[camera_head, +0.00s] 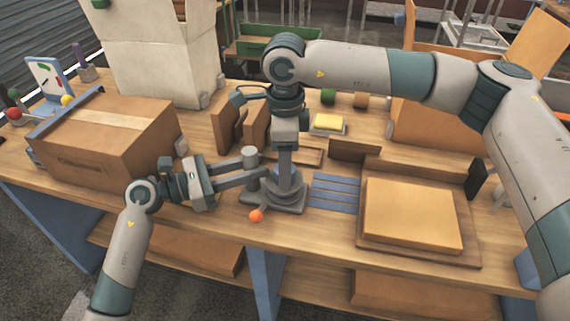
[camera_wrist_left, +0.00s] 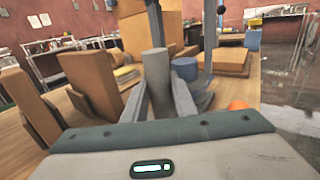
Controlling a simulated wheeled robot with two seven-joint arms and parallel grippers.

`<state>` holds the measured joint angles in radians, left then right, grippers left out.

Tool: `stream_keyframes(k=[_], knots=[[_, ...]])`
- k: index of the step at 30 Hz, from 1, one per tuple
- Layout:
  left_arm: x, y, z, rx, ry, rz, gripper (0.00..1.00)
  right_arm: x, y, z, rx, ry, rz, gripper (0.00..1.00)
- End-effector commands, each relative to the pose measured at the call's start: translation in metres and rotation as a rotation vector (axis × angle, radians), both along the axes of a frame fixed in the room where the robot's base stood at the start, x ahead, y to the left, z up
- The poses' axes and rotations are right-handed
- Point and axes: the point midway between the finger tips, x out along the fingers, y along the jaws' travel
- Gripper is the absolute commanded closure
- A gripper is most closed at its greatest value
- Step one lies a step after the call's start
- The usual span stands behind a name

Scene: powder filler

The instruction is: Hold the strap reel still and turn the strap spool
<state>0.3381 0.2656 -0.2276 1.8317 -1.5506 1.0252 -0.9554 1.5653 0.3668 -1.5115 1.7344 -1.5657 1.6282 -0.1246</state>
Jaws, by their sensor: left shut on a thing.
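The strap reel is a grey device with a flat base (camera_head: 290,203) near the front edge of the table, with an orange knob (camera_head: 257,215) at its front. My left gripper (camera_head: 255,174) comes in from the left, shut on an upright grey cylinder (camera_head: 250,157). In the left wrist view the grey cylinder (camera_wrist_left: 155,72) stands between the fingers. A blue cylinder (camera_wrist_left: 184,68), perhaps the strap spool, stands just right of it. My right gripper (camera_head: 285,140) points straight down over the reel's base. Its fingertips cannot be made out, so its opening is unclear.
A taped carton (camera_head: 105,135) stands at the left. A flat box (camera_head: 412,213) on a brown board lies at the right, past blue strips (camera_head: 336,191). Brown upright panels (camera_head: 228,122) and a yellow block (camera_head: 329,122) stand behind the reel.

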Motion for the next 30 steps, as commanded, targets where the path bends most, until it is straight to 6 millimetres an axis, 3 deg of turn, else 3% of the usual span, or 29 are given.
stream_keyframes(k=[7, 12, 30], knots=[[0.0001, 0.0000, 0.0007, -0.001, 0.000, 0.000, 1.00, 0.0000, -0.0001, -0.0001, 0.000, 0.000, 0.000, 0.48], [0.0001, 0.0000, 0.0007, -0.001, 0.000, 0.000, 1.00, -0.0001, -0.0001, 0.0001, 0.000, 0.000, 0.000, 0.87], [0.0005, 0.0003, 0.0005, -0.001, -0.001, 0.002, 1.00, -0.0007, 0.0004, 0.0001, -0.001, 0.000, -0.122, 0.87]])
